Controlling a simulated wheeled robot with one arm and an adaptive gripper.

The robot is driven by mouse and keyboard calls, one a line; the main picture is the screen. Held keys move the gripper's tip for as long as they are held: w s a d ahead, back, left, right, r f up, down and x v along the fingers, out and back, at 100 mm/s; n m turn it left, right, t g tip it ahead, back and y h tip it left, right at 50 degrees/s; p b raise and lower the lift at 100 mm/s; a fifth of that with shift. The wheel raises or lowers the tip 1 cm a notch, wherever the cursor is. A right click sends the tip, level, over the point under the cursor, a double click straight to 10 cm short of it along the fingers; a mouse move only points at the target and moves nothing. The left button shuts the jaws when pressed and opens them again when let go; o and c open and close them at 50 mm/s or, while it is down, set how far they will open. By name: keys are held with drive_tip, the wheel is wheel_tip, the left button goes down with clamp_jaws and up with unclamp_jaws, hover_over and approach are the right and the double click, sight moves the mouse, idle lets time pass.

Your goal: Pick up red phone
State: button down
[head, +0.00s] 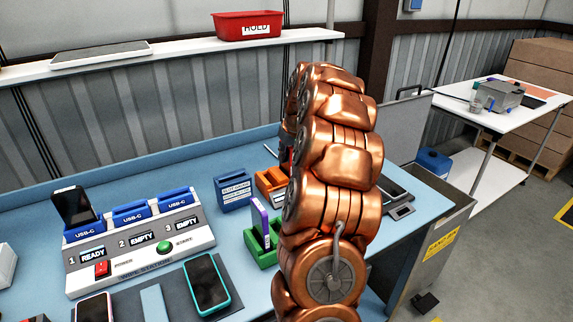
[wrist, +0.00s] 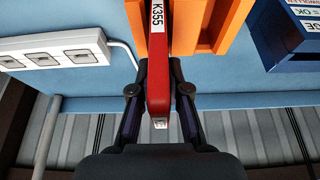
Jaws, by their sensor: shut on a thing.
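The red phone (wrist: 158,85) stands edge-on in the wrist view, with a white label reading K355 on it. My gripper (wrist: 159,70) has one finger on each side of it and is shut on it. The orange holder (wrist: 205,25) is right behind and around the phone's far end. I cannot tell whether the phone still sits in its slot. In the head view the orange holder (head: 270,184) shows left of my copper arm, which hides my gripper and most of the phone.
A blue bin (head: 233,191) and a green holder (head: 262,248) with a purple phone (head: 260,222) stand close by. A white wipe station (head: 140,245) and a teal-edged phone (head: 207,283) lie left. A white socket strip (wrist: 55,50) shows in the wrist view.

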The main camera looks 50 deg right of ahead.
drive_tip(key=shift+r, duration=0.1)
idle(0.3)
drive_tip(key=shift+r+b, duration=1.2)
drive_tip(key=shift+r, duration=3.75)
drive_tip(key=shift+r+p, duration=0.4)
drive_tip(key=shift+r, duration=0.35)
drive_tip(key=shift+r+p, duration=1.7)
drive_tip(key=shift+r, duration=1.25)
